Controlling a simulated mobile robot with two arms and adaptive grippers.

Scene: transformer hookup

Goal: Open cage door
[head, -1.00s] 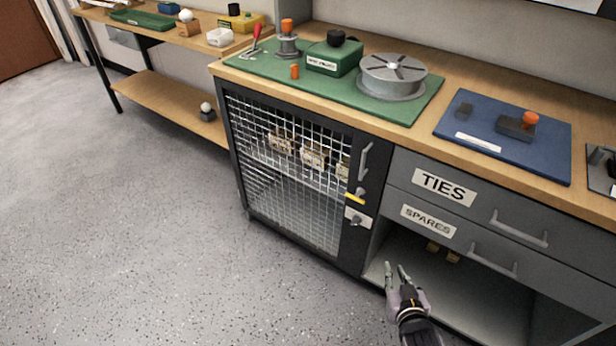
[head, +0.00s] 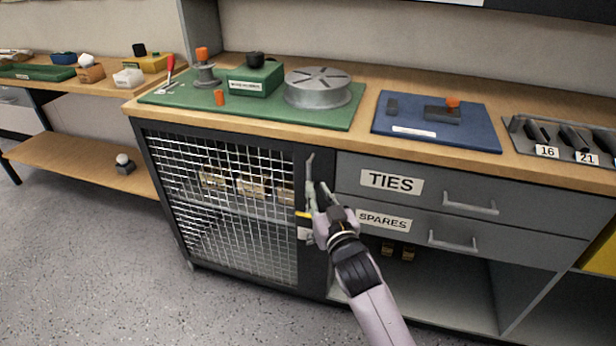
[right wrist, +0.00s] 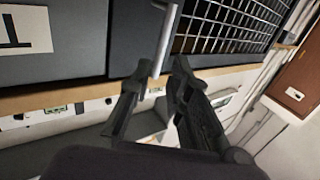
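The cage door (head: 225,205) has a dark frame with wire mesh and looks shut. Its upright grey bar handle (head: 309,168) is on the right side of the frame, and it also shows in the right wrist view (right wrist: 163,38). My right gripper (head: 318,190) is at the handle's lower part in the head view. In the right wrist view my right gripper (right wrist: 160,72) is open, with the handle's end between its fingertips. I cannot tell whether either finger touches it. The latch parts below the handle are mostly hidden by the gripper. My left gripper is not in view.
Drawers labelled TIES (head: 391,181) and SPARES (head: 384,222) with bar handles are right of the door. Above is a wooden worktop with a green mat (head: 180,97) and a blue mat (head: 390,115). The floor (head: 110,270) before the cage is clear.

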